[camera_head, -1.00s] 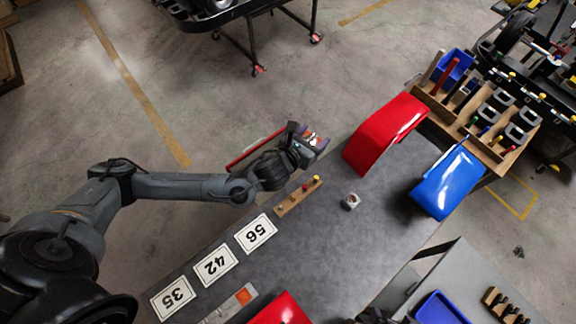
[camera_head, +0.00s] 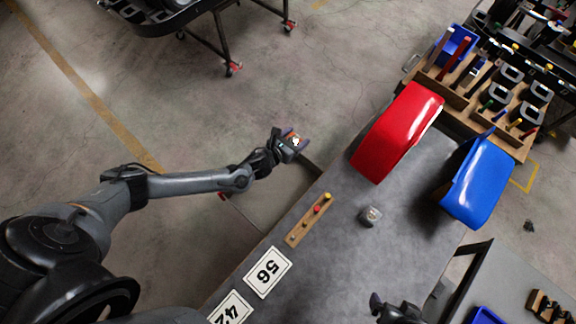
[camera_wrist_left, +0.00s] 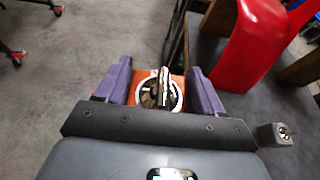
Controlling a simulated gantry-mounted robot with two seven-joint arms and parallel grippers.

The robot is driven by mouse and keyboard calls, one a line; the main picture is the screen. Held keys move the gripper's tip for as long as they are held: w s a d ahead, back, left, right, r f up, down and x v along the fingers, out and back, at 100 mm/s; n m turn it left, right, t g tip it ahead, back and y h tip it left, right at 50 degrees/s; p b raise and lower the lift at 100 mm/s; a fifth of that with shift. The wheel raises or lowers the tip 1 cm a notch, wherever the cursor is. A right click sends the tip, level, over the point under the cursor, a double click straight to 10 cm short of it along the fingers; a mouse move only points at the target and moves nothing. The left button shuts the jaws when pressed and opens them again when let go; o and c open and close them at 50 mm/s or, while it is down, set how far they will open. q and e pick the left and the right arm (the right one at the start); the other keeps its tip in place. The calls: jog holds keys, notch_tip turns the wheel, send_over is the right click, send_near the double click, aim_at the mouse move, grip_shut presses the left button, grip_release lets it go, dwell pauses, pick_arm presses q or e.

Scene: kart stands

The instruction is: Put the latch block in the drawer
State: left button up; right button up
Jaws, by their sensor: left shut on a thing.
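My left gripper (camera_head: 296,143) is shut on the latch block (camera_wrist_left: 160,90), an orange block with a round metal latch. In the left wrist view the block sits between the two purple fingers. The gripper holds it beyond the left edge of the dark grey table (camera_head: 330,255). What looks like a pulled-out drawer (camera_head: 268,200) juts from that edge, below and left of the gripper; its inside is hard to make out. My right gripper (camera_head: 392,308) shows only partly at the bottom edge, and its fingers are unclear.
A wooden strip with coloured knobs (camera_head: 309,219), a small grey metal block (camera_head: 371,216) and a number card (camera_head: 267,272) lie on the table. A red curved panel (camera_head: 398,132) and a blue one (camera_head: 478,182) stand farther right. A wooden tool rack (camera_head: 490,100) is beyond.

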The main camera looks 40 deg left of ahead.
pick_arm(q)
jog(key=s+a+f+b, duration=0.1)
jog(key=s+f+b, duration=0.3)
jog(key=f, duration=0.7)
jog(key=s+a+f+b, duration=0.2)
jog(key=s+f+b, duration=0.2)
jog(key=f, duration=0.7)
jog(key=b, duration=0.3)
send_over(278, 187)
notch_tip(278, 187, down, 6)
jog(key=shift+m, duration=0.3)
jog(key=shift+d+f+b, duration=0.15)
jog(key=shift+f+b, duration=1.15)
jog(key=shift+f, duration=1)
jog(key=shift+f, duration=0.2)
jog(key=o, duration=1.2)
jog(key=shift+c, duration=0.2)
jog(key=shift+r, duration=0.15)
